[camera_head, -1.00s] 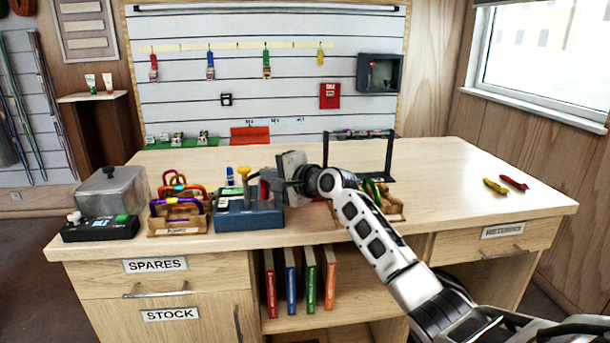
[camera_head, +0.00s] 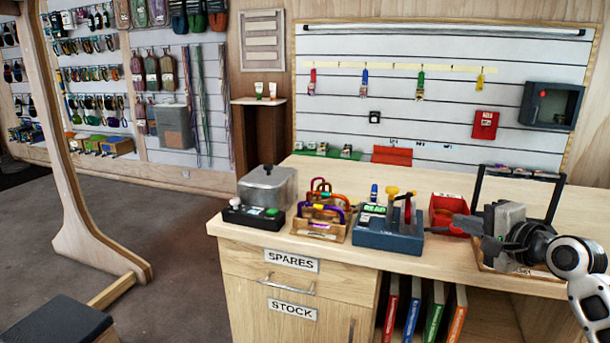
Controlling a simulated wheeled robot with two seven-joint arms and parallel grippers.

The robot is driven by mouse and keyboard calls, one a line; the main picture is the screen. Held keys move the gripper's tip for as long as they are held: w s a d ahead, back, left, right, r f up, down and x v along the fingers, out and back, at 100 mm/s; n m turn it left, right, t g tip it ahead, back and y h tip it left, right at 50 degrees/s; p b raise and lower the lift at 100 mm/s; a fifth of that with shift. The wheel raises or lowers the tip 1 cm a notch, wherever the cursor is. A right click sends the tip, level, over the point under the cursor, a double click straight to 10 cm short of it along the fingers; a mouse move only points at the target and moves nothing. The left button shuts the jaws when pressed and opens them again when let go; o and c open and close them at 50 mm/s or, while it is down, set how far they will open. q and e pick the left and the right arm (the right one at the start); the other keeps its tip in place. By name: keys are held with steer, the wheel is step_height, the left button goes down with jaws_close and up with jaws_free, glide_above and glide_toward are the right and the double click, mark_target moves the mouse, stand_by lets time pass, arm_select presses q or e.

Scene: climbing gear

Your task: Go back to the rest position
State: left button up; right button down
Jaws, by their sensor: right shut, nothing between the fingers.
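My right gripper (camera_head: 466,226) shows at the right of the head view, over the front part of the wooden counter (camera_head: 222,227), with its fingers pointing left. It is shut and empty. It is to the right of a blue tool block (camera_head: 388,236) and in front of a red bin (camera_head: 446,207), part of which it hides. My right arm comes in from the right edge. My left gripper is not in view.
A wooden tray of coloured carabiners (camera_head: 322,222), a grey metal box (camera_head: 267,188) and a black device (camera_head: 254,216) stand on the counter's left end. A black frame (camera_head: 520,178) stands behind my gripper. Open floor (camera_head: 120,205) lies left, beside a wooden upright (camera_head: 68,160).

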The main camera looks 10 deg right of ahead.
steer(key=s+a+f+n+g, duration=0.1)
steer(key=s+a+f+n, duration=0.15)
steer(key=f, duration=0.45)
steer(key=s+a+f+n+g+h, duration=0.1)
steer(key=s+a+f+n, duration=0.2)
steer(key=f, duration=0.4)
steer(key=s+a+f+n+g, duration=0.1)
steer(key=s+a+f+n, duration=0.1)
steer(key=s+a+f, duration=0.3)
steer(key=s+a+f+n, duration=0.4)
steer(key=s+a+f, duration=0.2)
steer(key=s, duration=0.2)
steer(key=s+a+f+n+g, duration=0.1)
steer(key=s+a+f+n, duration=0.4)
steer(key=s, duration=0.3)
steer(key=shift+s+a+f+g, duration=0.3)
steer(key=shift+s+a+f, duration=0.05)
steer(key=shift+a+f, duration=0.1)
steer(key=shift+n, duration=0.25)
